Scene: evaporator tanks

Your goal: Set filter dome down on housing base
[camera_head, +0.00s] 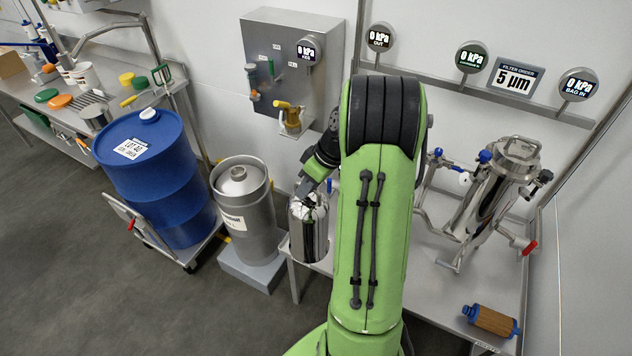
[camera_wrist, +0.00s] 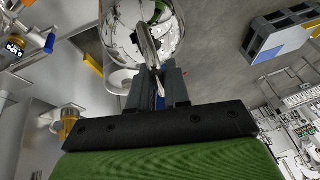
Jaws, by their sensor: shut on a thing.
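The filter dome (camera_head: 309,232) is a shiny steel cylinder with a rounded top, hanging roughly upright at the left end of the steel bench. My gripper (camera_head: 309,192) is shut on the handle at its top. In the wrist view, the mirror-like dome (camera_wrist: 145,28) fills the top middle, with my gripper's fingers (camera_wrist: 157,75) around its handle. I cannot make out the housing base for certain; my green arm covers the middle of the bench. A blue-handled valve (camera_wrist: 50,43) shows at the upper left of the wrist view.
A steel keg (camera_head: 242,205) on a grey step and a blue drum (camera_head: 160,180) on a trolley stand left of the dome. A steel vessel (camera_head: 490,195) stands at the bench's right. A brown cartridge (camera_head: 490,321) lies near the front right. A yellow-handled valve (camera_head: 290,117) juts from the wall panel.

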